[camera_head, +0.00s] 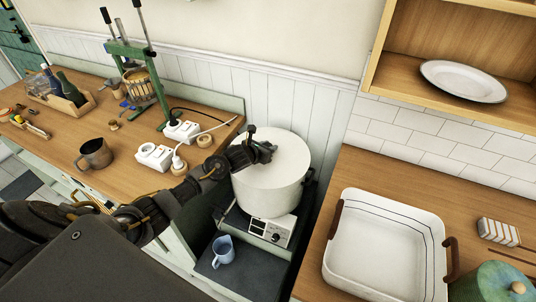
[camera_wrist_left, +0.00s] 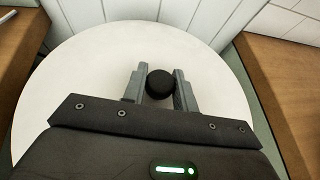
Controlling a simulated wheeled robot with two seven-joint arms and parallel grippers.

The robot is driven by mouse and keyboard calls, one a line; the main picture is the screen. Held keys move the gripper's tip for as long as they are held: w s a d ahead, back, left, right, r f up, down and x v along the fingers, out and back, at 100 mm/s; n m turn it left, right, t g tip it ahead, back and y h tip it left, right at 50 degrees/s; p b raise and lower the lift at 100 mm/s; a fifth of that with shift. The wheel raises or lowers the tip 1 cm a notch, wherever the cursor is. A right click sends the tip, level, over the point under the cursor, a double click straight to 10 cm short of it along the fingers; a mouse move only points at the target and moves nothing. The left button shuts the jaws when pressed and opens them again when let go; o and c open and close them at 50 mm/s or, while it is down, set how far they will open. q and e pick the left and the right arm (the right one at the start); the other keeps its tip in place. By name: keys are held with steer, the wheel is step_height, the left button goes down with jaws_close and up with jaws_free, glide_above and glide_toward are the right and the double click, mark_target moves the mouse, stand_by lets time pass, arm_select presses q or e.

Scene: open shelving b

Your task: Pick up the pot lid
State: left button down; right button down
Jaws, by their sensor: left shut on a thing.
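The pot lid (camera_head: 286,164) is a white round disc lying on top of a large white pot (camera_head: 264,200), which stands on a small cooker in the gap between two counters. The lid (camera_wrist_left: 84,80) fills much of the left wrist view, with a round black knob (camera_wrist_left: 160,84) at its middle. My left gripper (camera_wrist_left: 159,86) has its two fingers on either side of the knob and is shut on it. In the head view my left gripper (camera_head: 262,149) is over the lid's top. The lid appears seated on the pot. My right gripper is not in view.
A blue jug (camera_head: 222,251) stands low in front of the cooker (camera_head: 268,229). The left counter holds a dark mug (camera_head: 95,154), white sockets (camera_head: 155,156) and a green press (camera_head: 150,85). A white baking dish (camera_head: 378,248) sits on the right counter. A plate (camera_head: 463,80) lies on the shelf.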

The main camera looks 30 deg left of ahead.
mark_target(268, 144)
arm_select(q)
steer(key=shift+r, duration=0.1)
steer(key=shift+r, duration=0.4)
step_height(268, 144, up, 2)
steer(key=shift+r+b, duration=0.1)
steer(key=shift+b, duration=0.25)
steer(key=d+r+b+v, duration=0.1)
steer(key=v, duration=0.7)
steer(key=d+r+b+v, duration=0.1)
steer(key=d+b+v, duration=0.1)
steer(key=v, duration=0.6)
steer(key=shift+r, duration=0.35)
